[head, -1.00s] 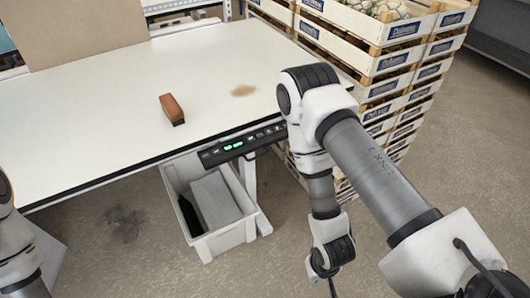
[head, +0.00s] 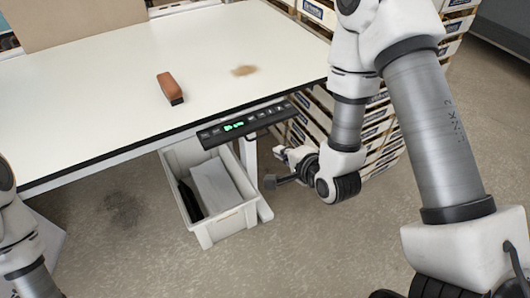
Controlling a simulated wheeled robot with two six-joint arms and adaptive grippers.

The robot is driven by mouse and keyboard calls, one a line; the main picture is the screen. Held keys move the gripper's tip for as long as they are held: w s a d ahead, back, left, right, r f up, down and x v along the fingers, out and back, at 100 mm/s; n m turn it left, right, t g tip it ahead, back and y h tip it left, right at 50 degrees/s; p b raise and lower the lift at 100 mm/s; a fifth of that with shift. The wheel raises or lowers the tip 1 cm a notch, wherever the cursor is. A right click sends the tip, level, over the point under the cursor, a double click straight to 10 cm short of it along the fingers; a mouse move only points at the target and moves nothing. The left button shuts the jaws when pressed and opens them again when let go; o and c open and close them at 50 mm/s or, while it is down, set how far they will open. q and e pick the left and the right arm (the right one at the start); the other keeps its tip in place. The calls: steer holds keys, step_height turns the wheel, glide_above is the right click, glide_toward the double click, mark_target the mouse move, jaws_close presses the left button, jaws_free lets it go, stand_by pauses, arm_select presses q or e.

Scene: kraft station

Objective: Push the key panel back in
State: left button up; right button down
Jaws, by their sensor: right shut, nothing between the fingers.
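The key panel (head: 249,125) is a black strip with a lit green display and a row of keys. It juts out from under the front edge of the white table (head: 110,97), with its keys facing up. My right gripper (head: 272,172) is below and a little right of the panel, apart from it in the picture. It is shut and holds nothing; its fingertips are small in view. My left arm shows at the left edge, but its gripper is out of view.
A grey bin (head: 222,226) with a white block and a dark item stands on the floor beneath the panel, near the table leg. A brown brush (head: 170,87) and a tan stain (head: 245,70) are on the tabletop. Stacked crates (head: 385,135) stand at the right, behind my right arm.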

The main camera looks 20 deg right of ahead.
mark_target(250, 121)
arm_select(q)
steer(key=shift+f+b, duration=0.9)
steer(key=shift+f, duration=0.8)
arm_select(e)
steer(key=r+x, duration=0.1)
steer(key=x, duration=0.8)
steer(key=shift+w, duration=0.35)
steer(key=shift+f, duration=0.1)
steer(key=shift+w, duration=0.1)
steer(key=w, duration=0.9)
steer(key=shift+a, duration=0.4)
arm_select(q)
steer(key=shift+s+f, duration=0.1)
steer(key=shift+f, duration=0.15)
